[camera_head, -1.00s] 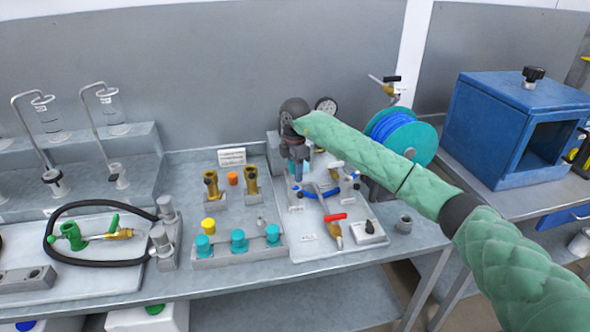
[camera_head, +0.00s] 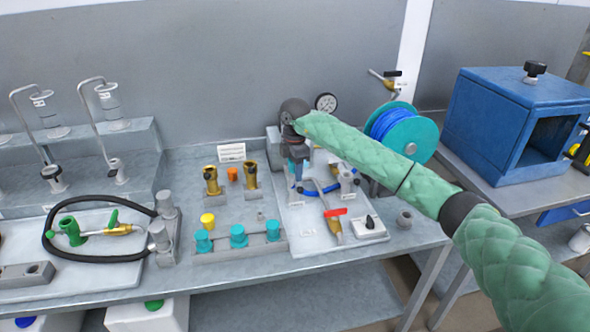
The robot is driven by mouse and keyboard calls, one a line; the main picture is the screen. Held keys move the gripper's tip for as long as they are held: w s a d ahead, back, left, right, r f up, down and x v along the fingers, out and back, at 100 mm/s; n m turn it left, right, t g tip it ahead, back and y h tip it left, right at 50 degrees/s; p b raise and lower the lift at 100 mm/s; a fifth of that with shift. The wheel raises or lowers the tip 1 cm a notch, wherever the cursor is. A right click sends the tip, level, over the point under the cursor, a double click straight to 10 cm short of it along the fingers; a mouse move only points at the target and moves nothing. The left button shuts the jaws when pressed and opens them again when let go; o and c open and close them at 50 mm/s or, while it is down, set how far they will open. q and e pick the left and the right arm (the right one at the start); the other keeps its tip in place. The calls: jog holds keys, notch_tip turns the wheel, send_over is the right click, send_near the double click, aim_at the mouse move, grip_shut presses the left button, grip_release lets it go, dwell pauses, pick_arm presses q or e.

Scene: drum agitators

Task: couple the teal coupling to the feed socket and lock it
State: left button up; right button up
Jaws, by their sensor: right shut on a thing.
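My right gripper (camera_head: 297,169) comes in from the right on a green-sleeved arm, pointing down over the pale plate (camera_head: 304,238) at the table's middle. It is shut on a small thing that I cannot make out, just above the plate. A blue hose (camera_head: 318,193) curves across the plate beside the fingertips; whether its end is in the grip cannot be told. Three teal couplings (camera_head: 238,237) stand in a grey rack left of the plate. A grey upright fitting (camera_head: 347,184) stands on the plate right of the gripper; I cannot tell if it is the feed socket.
A red-handled valve (camera_head: 336,216) and a black-knobbed box (camera_head: 370,227) sit at the plate's front. Brass fittings (camera_head: 212,180) and a yellow cap (camera_head: 208,221) stand to the left. A hose reel (camera_head: 401,132) and gauge (camera_head: 326,103) are behind. Bare table lies in front of the rack.

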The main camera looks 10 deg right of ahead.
jog(key=shift+f, duration=0.3)
dwell(0.5)
jog(key=o, duration=1.3)
jog(key=shift+c, duration=0.5)
notch_tip(320, 180, up, 2)
jog(key=shift+r, duration=0.1)
jog(key=shift+r+p, duration=1.45)
jog(key=shift+r, duration=2.45)
